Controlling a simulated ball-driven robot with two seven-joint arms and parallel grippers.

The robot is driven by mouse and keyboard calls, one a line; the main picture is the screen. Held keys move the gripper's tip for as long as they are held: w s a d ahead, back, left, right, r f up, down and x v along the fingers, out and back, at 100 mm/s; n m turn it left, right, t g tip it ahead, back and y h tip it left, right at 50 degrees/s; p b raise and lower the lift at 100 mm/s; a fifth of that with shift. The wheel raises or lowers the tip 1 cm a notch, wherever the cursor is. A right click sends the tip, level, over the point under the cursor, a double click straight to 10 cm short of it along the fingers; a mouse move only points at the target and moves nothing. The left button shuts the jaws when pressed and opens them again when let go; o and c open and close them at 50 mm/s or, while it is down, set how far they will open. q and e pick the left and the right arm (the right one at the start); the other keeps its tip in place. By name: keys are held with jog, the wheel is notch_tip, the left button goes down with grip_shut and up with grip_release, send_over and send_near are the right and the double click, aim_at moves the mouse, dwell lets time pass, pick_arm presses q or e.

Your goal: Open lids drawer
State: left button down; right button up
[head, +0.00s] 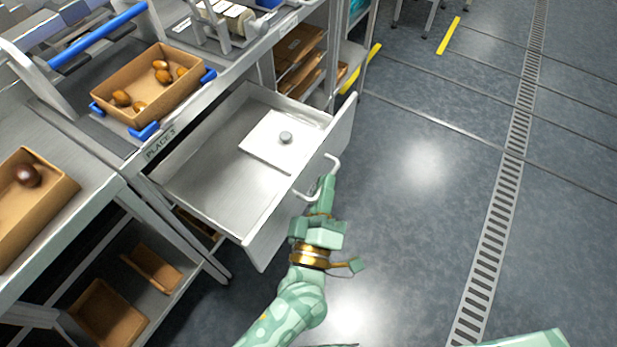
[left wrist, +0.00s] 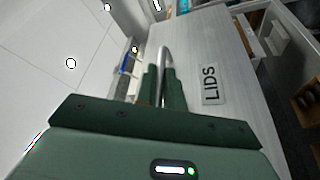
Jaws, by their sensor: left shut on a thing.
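The lids drawer (head: 215,185) stands pulled out from under the bench in the head view. A white square lid with a round grey knob (head: 285,137) lies inside it toward the right. My left gripper (head: 326,184) is at the drawer's front and shut on its bar handle (head: 333,160). In the left wrist view, the fingers (left wrist: 162,88) close around the handle (left wrist: 163,60), beside the LIDS label (left wrist: 210,85) on the drawer front. My right gripper is not in view.
A cardboard box (head: 150,85) with several dates sits on the bench above the drawer, between blue corner pieces. Another box (head: 30,200) with a dark date is at the left. Shelves with brown trays (head: 150,265) are below. The floor at the right is clear.

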pick_arm(q)
jog(key=shift+s+d+f, duration=0.1)
jog(key=shift+s+d, duration=0.1)
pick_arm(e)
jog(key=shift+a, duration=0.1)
pick_arm(q)
jog(key=c, duration=1.5)
grip_release()
